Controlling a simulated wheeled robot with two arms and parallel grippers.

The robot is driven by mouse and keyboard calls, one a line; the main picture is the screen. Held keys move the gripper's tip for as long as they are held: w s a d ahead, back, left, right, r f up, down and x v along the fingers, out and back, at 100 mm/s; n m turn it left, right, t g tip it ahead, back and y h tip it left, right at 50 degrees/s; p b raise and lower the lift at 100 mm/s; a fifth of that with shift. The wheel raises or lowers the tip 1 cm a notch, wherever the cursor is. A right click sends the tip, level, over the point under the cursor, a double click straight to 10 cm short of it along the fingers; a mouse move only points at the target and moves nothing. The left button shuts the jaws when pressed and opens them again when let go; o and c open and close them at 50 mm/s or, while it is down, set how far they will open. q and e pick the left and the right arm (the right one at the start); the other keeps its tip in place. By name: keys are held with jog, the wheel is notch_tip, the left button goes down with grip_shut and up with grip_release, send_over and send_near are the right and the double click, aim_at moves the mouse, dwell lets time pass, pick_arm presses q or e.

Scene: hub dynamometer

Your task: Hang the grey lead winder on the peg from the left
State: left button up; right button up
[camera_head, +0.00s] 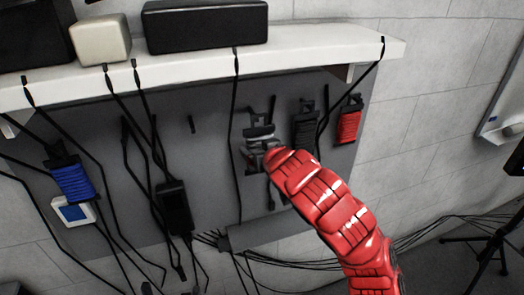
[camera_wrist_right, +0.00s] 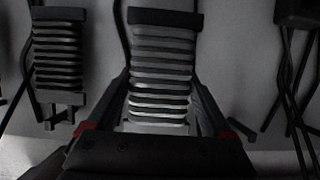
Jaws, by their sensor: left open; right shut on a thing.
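The grey lead winder (camera_head: 259,132) is in front of the grey panel, left of a black winder (camera_head: 305,130). My right gripper (camera_head: 260,150), on the red arm, is shut on it. The right wrist view shows its ribbed grey winding (camera_wrist_right: 160,75) between the two fingers (camera_wrist_right: 163,100). A small bare peg (camera_head: 191,124) stands on the panel to its left; a small dark stub, apparently that peg, also shows in the wrist view (camera_wrist_right: 240,129). I cannot tell whether the winder touches the panel. My left gripper is not in view.
A red winder (camera_head: 349,122) hangs at the right and a blue winder (camera_head: 72,180) at the left. Black cables dangle from the white shelf (camera_head: 190,74), one just left of the grey winder.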

jog(key=x, duration=0.5)
jog(key=shift+w+r+b, duration=0.15)
jog(key=shift+r+b, duration=0.15)
dwell(0.8)
jog(key=o, duration=1.4)
jog(key=shift+c, duration=0.2)
